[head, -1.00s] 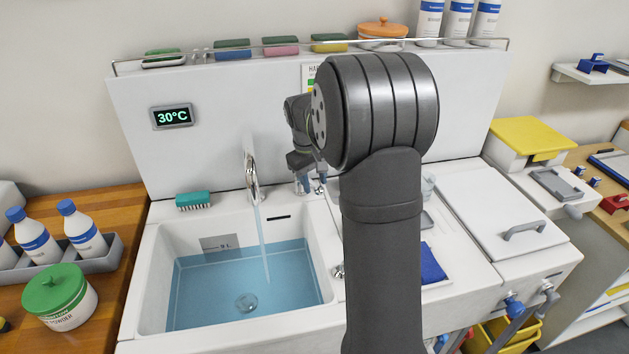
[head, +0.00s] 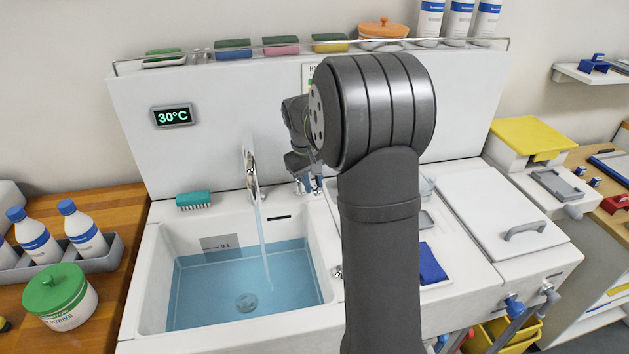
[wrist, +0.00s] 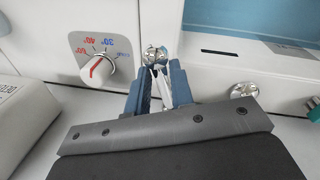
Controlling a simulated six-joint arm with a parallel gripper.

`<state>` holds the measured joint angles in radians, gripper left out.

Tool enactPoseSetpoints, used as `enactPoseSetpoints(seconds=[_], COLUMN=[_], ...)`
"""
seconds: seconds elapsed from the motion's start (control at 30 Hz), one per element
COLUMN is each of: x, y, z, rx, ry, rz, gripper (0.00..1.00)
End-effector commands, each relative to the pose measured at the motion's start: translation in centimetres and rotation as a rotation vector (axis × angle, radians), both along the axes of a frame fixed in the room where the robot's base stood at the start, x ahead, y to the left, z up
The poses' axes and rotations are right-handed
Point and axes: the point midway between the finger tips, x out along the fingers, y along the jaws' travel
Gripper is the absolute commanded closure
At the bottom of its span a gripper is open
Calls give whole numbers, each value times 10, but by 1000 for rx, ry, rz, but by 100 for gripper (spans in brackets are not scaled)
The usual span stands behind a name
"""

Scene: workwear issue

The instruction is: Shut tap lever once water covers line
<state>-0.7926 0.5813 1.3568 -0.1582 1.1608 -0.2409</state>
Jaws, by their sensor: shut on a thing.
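The sink basin (head: 150,270) holds blue water (head: 210,290), and a thin stream (head: 264,240) still runs into it from the chrome tap (head: 251,175). A grey plate marked in litres (head: 216,243) is on the basin's back wall. The water surface reaches about its lower part; its line is too small to read against the water. My gripper (wrist: 153,88) is shut on the metal tap lever (wrist: 157,75), with a blue finger on each side. In the head view my gripper (head: 309,184) is right of the spout, partly hidden by my arm.
A temperature dial (wrist: 98,69) sits beside the lever in the wrist view. A display (head: 173,116) reads 30°C. A teal brush (head: 194,200) lies on the sink's back left rim. A tray of bottles (head: 106,255) stands at left.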

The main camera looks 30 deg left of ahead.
Motion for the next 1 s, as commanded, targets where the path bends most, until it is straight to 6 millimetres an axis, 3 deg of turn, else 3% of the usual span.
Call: enactPoseSetpoints(seconds=[0.6, 1.0], x=[-27, -34], y=[25, 36], z=[-1, -1], rx=[-5, -6], ry=[2, 4], rz=[-469, -650], gripper=[100, 100])
